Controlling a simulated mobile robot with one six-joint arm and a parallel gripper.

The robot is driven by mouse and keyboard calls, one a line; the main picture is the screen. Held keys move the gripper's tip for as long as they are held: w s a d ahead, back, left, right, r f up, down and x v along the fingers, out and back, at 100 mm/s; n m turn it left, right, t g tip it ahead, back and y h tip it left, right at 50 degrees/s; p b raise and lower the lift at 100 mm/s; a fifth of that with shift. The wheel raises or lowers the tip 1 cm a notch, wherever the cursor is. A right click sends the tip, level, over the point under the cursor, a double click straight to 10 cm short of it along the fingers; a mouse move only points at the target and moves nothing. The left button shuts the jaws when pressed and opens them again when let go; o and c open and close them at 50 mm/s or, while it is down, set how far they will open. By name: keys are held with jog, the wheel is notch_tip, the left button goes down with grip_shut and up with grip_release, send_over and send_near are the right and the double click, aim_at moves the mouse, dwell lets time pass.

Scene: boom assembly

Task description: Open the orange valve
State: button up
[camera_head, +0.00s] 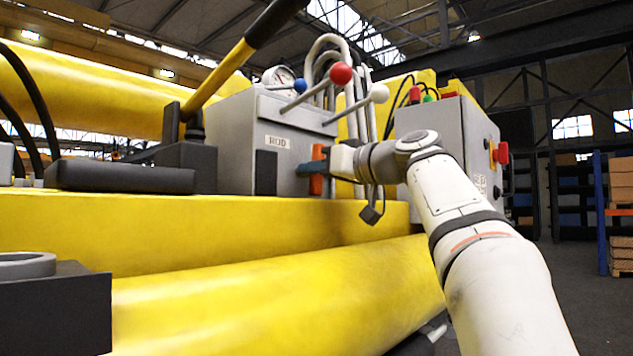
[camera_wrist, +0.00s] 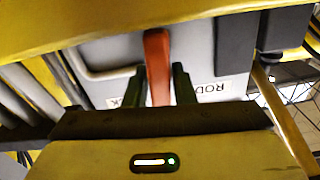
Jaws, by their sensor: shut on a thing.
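The orange valve (camera_head: 317,170) is a handle on the front of a grey control box (camera_head: 230,125), beside the ROD label. In the head view it stands upright, partly covered by my gripper (camera_head: 312,168). In the wrist view the orange valve handle (camera_wrist: 157,62) runs between the two dark fingers of my gripper (camera_wrist: 160,86). The fingers are closed on it from both sides. Where the handle meets the box is partly hidden.
Levers with a red ball (camera_head: 341,73), a blue ball (camera_head: 300,86) and a white ball (camera_head: 378,93) stick out above. A yellow-and-black pole (camera_head: 220,72) rises at left. A grey electrical box (camera_head: 455,140) stands right, behind my arm. Yellow boom beams (camera_head: 200,230) run below.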

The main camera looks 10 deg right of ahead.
jog(key=shift+f+n+b, duration=0.1)
jog(key=shift+n+b, duration=0.2)
jog(key=shift+n, duration=0.2)
jog(key=o, duration=0.9)
jog(key=shift+c, duration=0.2)
jog(key=v, duration=0.7)
jog(key=shift+s+d, duration=0.25)
jog(key=shift+s, duration=0.05)
